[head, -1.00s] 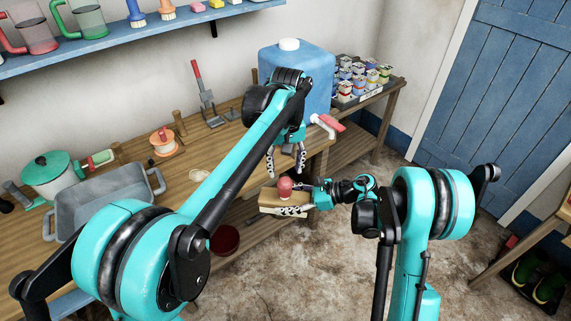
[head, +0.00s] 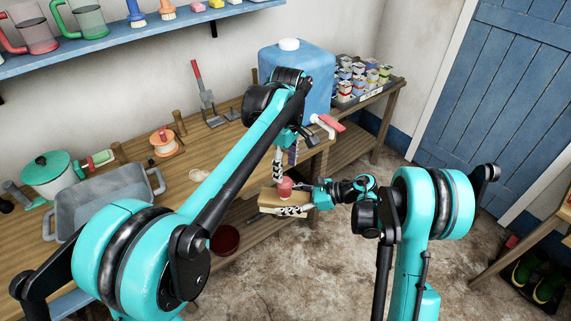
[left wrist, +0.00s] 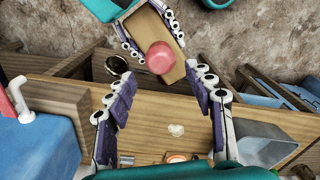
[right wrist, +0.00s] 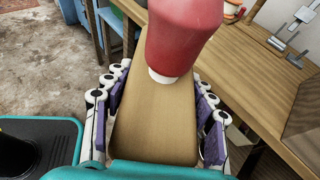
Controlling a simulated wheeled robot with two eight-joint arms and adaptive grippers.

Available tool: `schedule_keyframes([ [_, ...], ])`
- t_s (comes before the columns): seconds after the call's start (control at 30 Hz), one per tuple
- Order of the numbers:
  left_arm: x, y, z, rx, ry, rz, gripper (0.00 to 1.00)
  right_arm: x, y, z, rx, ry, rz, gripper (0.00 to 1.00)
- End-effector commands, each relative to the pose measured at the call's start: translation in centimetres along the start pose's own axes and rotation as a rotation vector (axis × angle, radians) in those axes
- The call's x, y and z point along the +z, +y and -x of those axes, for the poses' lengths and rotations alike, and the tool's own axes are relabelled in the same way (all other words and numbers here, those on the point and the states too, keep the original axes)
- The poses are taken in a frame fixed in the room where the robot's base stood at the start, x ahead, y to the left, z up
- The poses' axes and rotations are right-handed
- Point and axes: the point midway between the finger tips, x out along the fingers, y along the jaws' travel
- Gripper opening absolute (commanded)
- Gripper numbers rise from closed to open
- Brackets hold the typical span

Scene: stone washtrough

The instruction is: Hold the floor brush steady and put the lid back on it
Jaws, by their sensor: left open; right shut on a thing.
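The floor brush shows as a pale wooden block (head: 268,199), also seen in the left wrist view (left wrist: 180,65) and right wrist view (right wrist: 155,125). My right gripper (right wrist: 157,90) is shut on it, with a finger along each long side. A red rounded piece (head: 285,188), apparently the lid, stands upright on the block; in the right wrist view (right wrist: 182,35) a narrow white part shows under it. I cannot tell whether it is seated. My left gripper (left wrist: 160,95) is open and empty, above and close to the red piece. The block's underside is hidden.
The wooden bench (head: 200,160) runs behind, holding a grey tub (head: 105,198), a green-lidded pot (head: 48,172) and an orange spool (head: 165,142). A blue water container (head: 305,75) with a red-handled tap (head: 328,123) stands near my left gripper.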

Motion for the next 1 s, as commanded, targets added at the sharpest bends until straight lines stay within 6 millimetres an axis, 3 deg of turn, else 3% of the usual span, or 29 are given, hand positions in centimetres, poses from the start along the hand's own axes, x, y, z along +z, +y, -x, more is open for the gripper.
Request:
schedule_keyframes([
  [0.5, 0.0, 0.0, -6.9, 0.000, 0.000, -0.001, 0.53, 0.0, 0.0, 0.0, 0.000, -0.001, 0.000, 0.00],
  [0.9, 0.0, 0.0, -7.5, 0.000, 0.000, -0.001, 0.53, 0.0, 0.0, 0.0, 0.000, -0.001, 0.000, 0.00],
  [1.0, 0.0, 0.0, -7.5, 0.000, 0.000, -0.001, 0.27, 0.0, 0.0, 0.0, 0.000, -0.001, 0.000, 0.00],
])
